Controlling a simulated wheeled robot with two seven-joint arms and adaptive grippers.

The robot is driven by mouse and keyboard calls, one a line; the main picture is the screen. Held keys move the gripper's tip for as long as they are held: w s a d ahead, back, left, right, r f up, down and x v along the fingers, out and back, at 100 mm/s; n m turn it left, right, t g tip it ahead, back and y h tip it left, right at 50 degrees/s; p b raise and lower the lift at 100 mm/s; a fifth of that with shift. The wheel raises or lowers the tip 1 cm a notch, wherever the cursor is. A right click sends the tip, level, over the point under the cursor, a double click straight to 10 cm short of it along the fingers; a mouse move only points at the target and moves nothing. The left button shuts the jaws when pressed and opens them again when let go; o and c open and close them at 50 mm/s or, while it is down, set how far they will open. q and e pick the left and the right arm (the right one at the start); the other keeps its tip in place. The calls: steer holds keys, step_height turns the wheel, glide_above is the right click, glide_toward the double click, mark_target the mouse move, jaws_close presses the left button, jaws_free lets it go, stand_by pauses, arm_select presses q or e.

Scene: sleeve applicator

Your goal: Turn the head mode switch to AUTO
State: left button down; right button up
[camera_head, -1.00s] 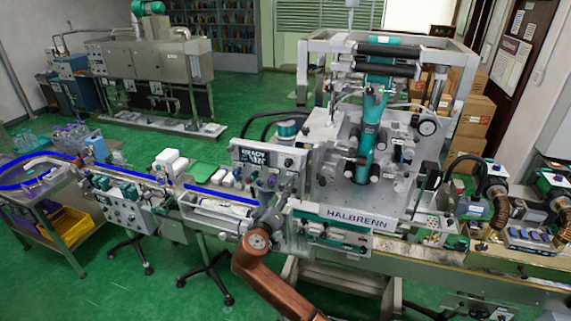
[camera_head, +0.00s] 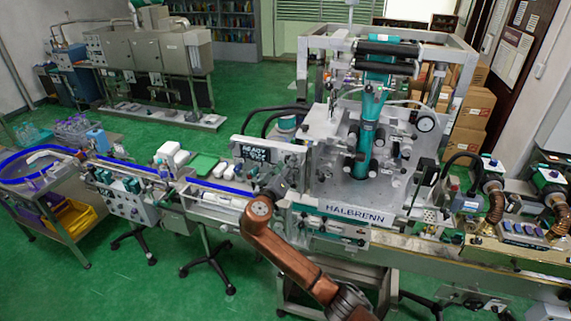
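The sleeve applicator (camera_head: 345,208), marked HALBRENN, stands in the middle. A grey control panel (camera_head: 289,157) with a dark lit display (camera_head: 256,153) is on its left side. The head mode switch is too small to pick out, and the arm covers the lower part of the panel. My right arm rises from the bottom, with its copper-coloured link ending just below the panel. My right gripper (camera_head: 274,184) is dark and small in front of the panel's lower edge. I cannot tell whether it touches the panel, or how its fingers stand. My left gripper is out of view.
A conveyor with a blue rail (camera_head: 130,166) runs left from the machine. Copper-coloured hoses (camera_head: 496,206) and another unit stand at right. Green floor is open at lower left.

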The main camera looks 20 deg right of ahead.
steer(key=shift+c, duration=0.2)
jaws_close()
steer(key=shift+f, duration=0.1)
steer(key=shift+f+m+b, duration=0.15)
steer(key=shift+m+b, duration=4.35)
steer(key=shift+b, duration=3.65)
